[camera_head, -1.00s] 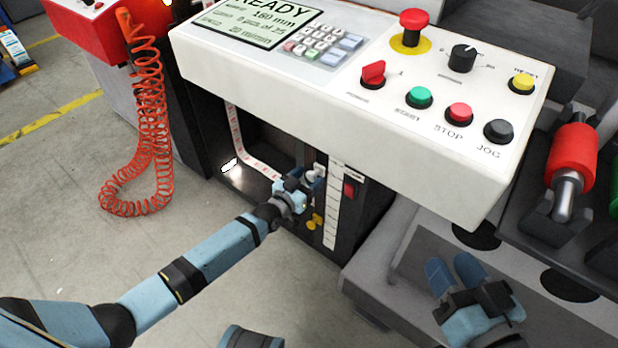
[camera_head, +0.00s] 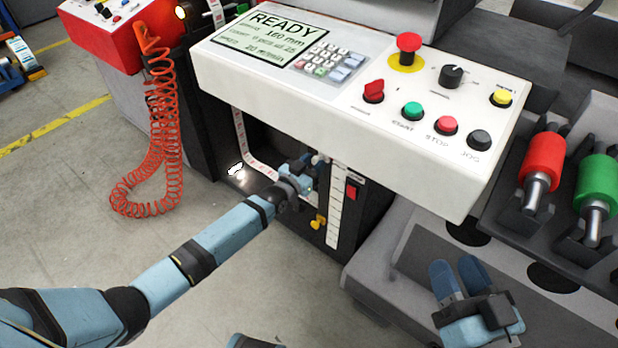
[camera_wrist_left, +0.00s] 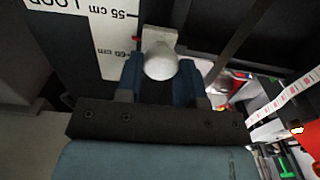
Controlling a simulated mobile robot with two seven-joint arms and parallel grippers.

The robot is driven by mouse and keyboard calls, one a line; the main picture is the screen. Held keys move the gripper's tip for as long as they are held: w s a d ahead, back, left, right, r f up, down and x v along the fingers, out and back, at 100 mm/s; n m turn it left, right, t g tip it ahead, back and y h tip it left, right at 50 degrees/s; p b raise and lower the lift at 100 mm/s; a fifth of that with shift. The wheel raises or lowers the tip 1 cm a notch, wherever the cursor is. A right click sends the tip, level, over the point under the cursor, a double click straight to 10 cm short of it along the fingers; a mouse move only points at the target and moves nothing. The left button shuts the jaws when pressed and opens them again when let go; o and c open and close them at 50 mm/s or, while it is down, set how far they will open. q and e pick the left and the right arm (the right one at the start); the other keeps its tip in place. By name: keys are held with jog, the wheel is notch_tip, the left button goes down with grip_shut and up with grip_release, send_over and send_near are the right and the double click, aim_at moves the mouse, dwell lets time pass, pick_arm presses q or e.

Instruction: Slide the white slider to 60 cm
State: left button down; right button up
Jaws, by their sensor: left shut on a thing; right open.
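The white slider (camera_wrist_left: 160,60) is a round white knob on a light bracket. In the left wrist view it sits between the two blue fingers of my left gripper (camera_wrist_left: 160,78), which is shut on it. Beside it runs the white scale (camera_wrist_left: 85,30), with marks reading 55 cm and 60 cm. A small red pointer shows between these two marks, nearer 60. In the head view my left gripper (camera_head: 309,172) is at the upper part of the scale (camera_head: 335,215) and largely hides the slider. My right gripper (camera_head: 456,278) is open and empty at the lower right.
The white control console (camera_head: 330,125) overhangs the slider closely. A yellow knob (camera_head: 318,222) sits below my left gripper, and a red switch (camera_head: 351,191) sits right of the scale. A coiled red hose (camera_head: 165,130) hangs at left. Red (camera_head: 542,165) and green rollers (camera_head: 598,185) lie at right.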

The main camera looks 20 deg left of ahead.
pick_arm(q)
notch_tip(320, 180, up, 3)
jog(key=shift+r+p, duration=0.15)
jog(key=shift+p, duration=0.65)
pick_arm(e)
jog(key=shift+t, duration=0.8)
jog(key=r, duration=0.4)
jog(key=shift+s+d, duration=0.15)
jog(key=shift+s, duration=0.1)
pick_arm(q)
jog(key=c, duration=0.8)
grip_release()
jog(key=shift+o, duration=0.2)
jog(key=shift+s, duration=0.1)
pick_arm(e)
jog(key=shift+r, duration=0.15)
pick_arm(q)
jog(key=p+v, duration=0.4)
jog(key=v, duration=0.9)
jog(key=shift+s+a, duration=0.15)
jog(key=shift+s, duration=0.1)
pick_arm(e)
notch_tip(320, 180, down, 7)
jog(key=d+g+h, duration=0.2)
jog(key=g, duration=0.1)
jog(key=shift+d+r+m+h, duration=0.2)
jog(key=shift+m+h, duration=0.1)
jog(key=shift+h, duration=0.1)
